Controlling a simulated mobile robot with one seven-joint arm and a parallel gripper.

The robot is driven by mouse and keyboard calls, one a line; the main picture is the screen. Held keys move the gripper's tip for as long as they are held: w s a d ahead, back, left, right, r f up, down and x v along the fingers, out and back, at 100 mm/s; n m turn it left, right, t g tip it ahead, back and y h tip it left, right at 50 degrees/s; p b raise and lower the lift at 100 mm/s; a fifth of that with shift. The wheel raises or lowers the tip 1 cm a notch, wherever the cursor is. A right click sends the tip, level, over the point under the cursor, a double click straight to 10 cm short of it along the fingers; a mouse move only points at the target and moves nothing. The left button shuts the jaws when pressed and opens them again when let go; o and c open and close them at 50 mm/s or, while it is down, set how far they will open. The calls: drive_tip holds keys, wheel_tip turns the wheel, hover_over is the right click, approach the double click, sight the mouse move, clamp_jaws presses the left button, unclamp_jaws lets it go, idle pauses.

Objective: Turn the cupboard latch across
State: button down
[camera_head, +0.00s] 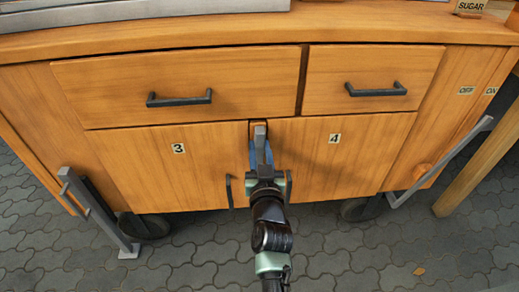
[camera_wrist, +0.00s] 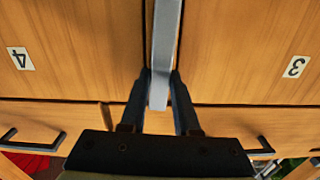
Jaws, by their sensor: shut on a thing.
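The cupboard latch (camera_head: 260,142) is a grey bar at the seam between door 3 (camera_head: 150,170) and door 4 (camera_head: 365,155), just below the drawers. It stands upright, roughly in line with the seam. In the wrist view, which shows the cupboard upside down, the latch (camera_wrist: 167,35) runs from the top edge down between the fingers. My gripper (camera_head: 262,168) is in front of the seam, shut on the latch with one finger on each side; the fingers also show in the wrist view (camera_wrist: 160,76). My gripper hides the lower part of the latch in the head view.
Two drawers with dark handles (camera_head: 180,99) (camera_head: 375,90) sit above the doors. Dark door handles (camera_head: 229,190) flank my gripper low down. Grey metal bars (camera_head: 95,210) (camera_head: 440,160) stand at both sides. Grey paving (camera_head: 180,255) lies open in front.

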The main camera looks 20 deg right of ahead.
drive_tip(key=m, duration=0.4)
drive_tip(key=shift+s+d+f, duration=0.1)
drive_tip(key=shift+d, duration=0.25)
drive_tip(key=shift+s+d+f+m+b, duration=0.1)
drive_tip(key=shift+d+f+m+b, duration=0.15)
drive_tip(key=shift+m, duration=2)
drive_tip(key=shift+s+d+f+m+b, duration=0.1)
drive_tip(key=shift+f+m, duration=0.25)
drive_tip(key=shift+m, duration=1.85)
drive_tip(key=shift+d+f+m+b, duration=0.2)
drive_tip(key=shift+f+m, duration=0.1)
drive_tip(key=shift+m, duration=1.95)
drive_tip(key=c, duration=0.6)
unclamp_jaws()
drive_tip(key=shift+c, duration=0.2)
drive_tip(key=p+v, duration=0.2)
drive_tip(key=v, duration=1.1)
